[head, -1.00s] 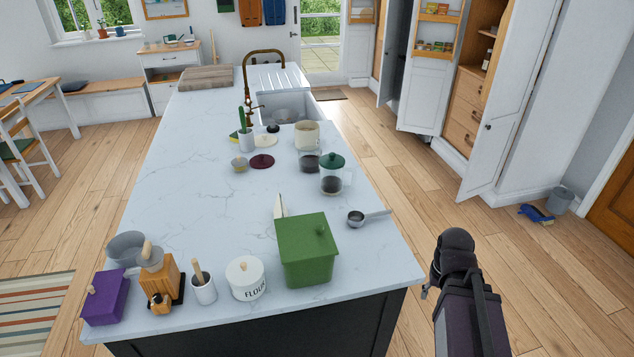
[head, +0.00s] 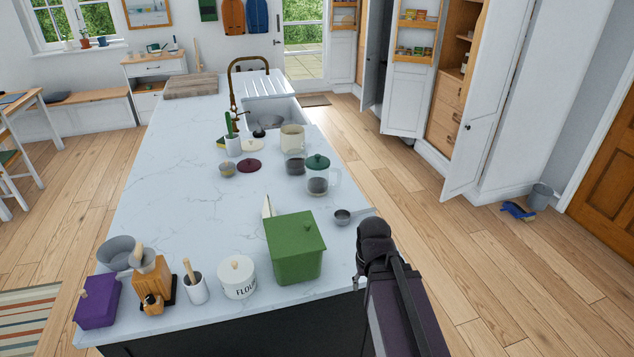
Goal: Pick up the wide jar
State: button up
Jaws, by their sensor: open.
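No label marks a wide jar. A squat white lidded FLOUR jar (head: 237,278) stands upright near the island's front edge, left of a green lidded box (head: 296,249). A cream open-topped jar (head: 292,138) stands farther back by the sink, and a glass jar with a green lid (head: 317,177) stands in front of it. I cannot tell for certain which is meant. My gripper (head: 358,276) is at the island's right edge, right of the green box and touching none of these jars. It is open and empty, mostly hidden by my dark arm.
A metal scoop (head: 342,217) lies close to my arm. The middle left of the worktop (head: 170,180) is clear. An open cupboard door (head: 485,100) stands to the right.

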aim_at(317, 181)
jog(key=z, duration=0.05)
jog(key=i, duration=1)
jog(key=u, duration=0.05)
